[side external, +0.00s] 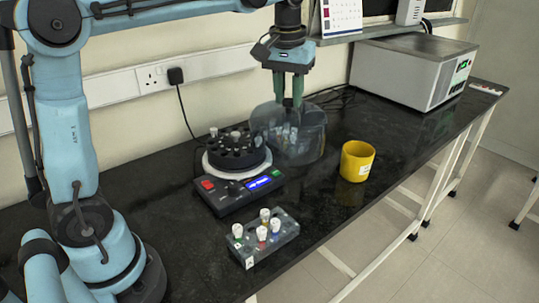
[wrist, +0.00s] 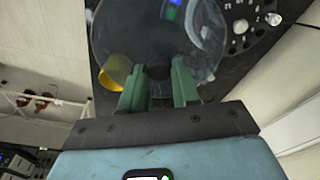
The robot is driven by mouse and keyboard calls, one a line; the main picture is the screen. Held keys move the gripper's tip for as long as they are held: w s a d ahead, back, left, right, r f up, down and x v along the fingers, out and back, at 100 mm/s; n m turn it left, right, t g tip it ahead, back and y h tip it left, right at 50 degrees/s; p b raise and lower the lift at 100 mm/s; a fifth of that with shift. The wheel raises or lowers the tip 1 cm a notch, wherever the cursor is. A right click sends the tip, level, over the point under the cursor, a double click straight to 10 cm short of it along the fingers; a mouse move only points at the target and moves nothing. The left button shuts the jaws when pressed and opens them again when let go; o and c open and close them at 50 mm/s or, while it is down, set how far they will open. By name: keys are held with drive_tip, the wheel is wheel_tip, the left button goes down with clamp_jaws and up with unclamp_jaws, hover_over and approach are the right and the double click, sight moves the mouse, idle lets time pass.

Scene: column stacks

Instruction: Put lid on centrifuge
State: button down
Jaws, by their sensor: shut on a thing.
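The centrifuge (side external: 232,196) stands on the dark bench in the side view, with a red button and a lit blue display at its front. Its black rotor (side external: 240,156) is uncovered and holds a few white-capped tubes. It also shows at the upper right of the wrist view. My gripper (side external: 290,103) points down and is shut on the top of the clear, smoky lid (side external: 308,142). The lid is right of the rotor and overlaps its right edge in the side view. Its exact height above the bench is hard to tell. In the wrist view the lid (wrist: 125,30) is in front of my fingers (wrist: 159,88).
A grey rack (side external: 264,243) with several capped tubes sits in front of the centrifuge. A yellow cup (side external: 357,160) stands right of the lid. A large grey box-shaped device (side external: 410,70) is at the back right. A black cable runs behind the centrifuge.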

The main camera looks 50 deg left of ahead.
drive_tip(key=s+a+f+n, duration=0.1)
drive_tip(key=s+a, duration=0.1)
drive_tip(key=a, duration=0.5)
drive_tip(key=s+a+n, duration=0.1)
drive_tip(key=s+a, duration=0.1)
drive_tip(key=a, duration=0.6)
drive_tip(key=shift+s+a+f+n, duration=0.3)
drive_tip(key=shift+s+f+n, duration=0.05)
drive_tip(key=shift+n, duration=0.05)
drive_tip(key=shift+f, duration=0.75)
idle(1.3)
drive_tip(key=shift+f, duration=3.15)
drive_tip(key=c, duration=0.8)
unclamp_jaws()
